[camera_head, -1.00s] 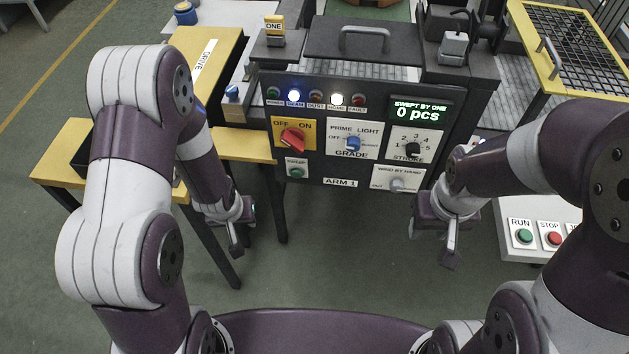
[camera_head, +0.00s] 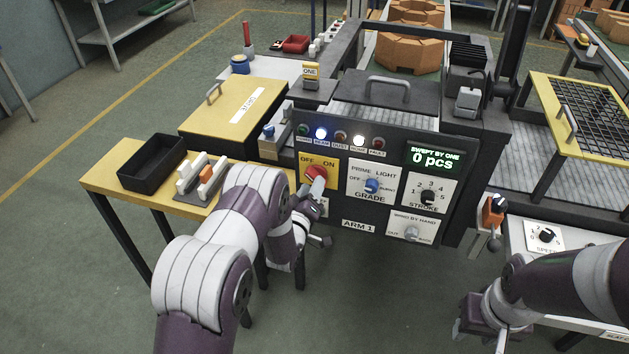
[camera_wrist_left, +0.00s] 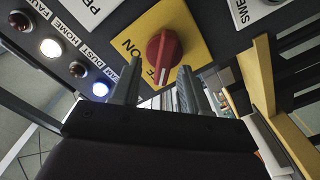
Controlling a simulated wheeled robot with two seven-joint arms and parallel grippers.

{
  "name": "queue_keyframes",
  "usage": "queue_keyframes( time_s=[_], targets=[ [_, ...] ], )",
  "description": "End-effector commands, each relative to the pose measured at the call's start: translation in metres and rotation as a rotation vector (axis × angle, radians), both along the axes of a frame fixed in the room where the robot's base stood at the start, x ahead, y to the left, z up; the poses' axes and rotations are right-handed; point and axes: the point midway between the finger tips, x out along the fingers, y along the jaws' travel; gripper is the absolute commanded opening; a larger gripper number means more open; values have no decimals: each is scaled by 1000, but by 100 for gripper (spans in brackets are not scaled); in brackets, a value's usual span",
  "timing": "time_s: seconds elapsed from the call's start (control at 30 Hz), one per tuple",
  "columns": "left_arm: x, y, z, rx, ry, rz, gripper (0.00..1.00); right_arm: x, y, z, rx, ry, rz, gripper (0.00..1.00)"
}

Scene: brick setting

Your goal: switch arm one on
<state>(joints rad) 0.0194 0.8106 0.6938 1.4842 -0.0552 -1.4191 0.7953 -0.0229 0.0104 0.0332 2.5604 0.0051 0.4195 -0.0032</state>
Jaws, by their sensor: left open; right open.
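The ARM 1 panel (camera_head: 360,224) is dark, with a yellow OFF/ON plate (camera_head: 304,160) at its upper left. A red rotary knob (camera_head: 316,173) sits on the plate. In the left wrist view the knob (camera_wrist_left: 165,58) has its white mark towards the OFF side. My left gripper (camera_head: 316,189) is at the plate, partly covering it. In the wrist view its open fingers (camera_wrist_left: 157,88) point at the knob, one on each side in the picture; contact cannot be told. My right gripper (camera_head: 480,336) is open and empty at the lower right, away from the panel.
The blue BEAM lamp (camera_head: 321,133) and white HOME lamp (camera_head: 358,139) are lit; the display (camera_head: 432,158) reads 0 pcs. The GRADE knob (camera_head: 372,186) is right of the plate. A yellow table (camera_head: 112,178) with a black bin (camera_head: 152,163) stands left.

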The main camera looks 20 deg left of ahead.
Motion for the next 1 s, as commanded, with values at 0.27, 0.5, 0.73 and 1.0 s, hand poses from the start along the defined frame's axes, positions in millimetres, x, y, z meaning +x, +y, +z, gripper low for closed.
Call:
queue_keyframes(
  time_s=[0.27,0.5,0.73,1.0],
  targets=[
    [27,-1,-1,1,2,1,45,0,0,3,0,0,0,43],
    [27,-1,-1,1,1,1,32,0,0,3,0,0,0,43],
    [27,0,0,1,1,1,0,0,0,3,0,0,0,43],
    [28,0,0,28,-2,2,0,0,0,0,0,0,0,43]
  ],
)
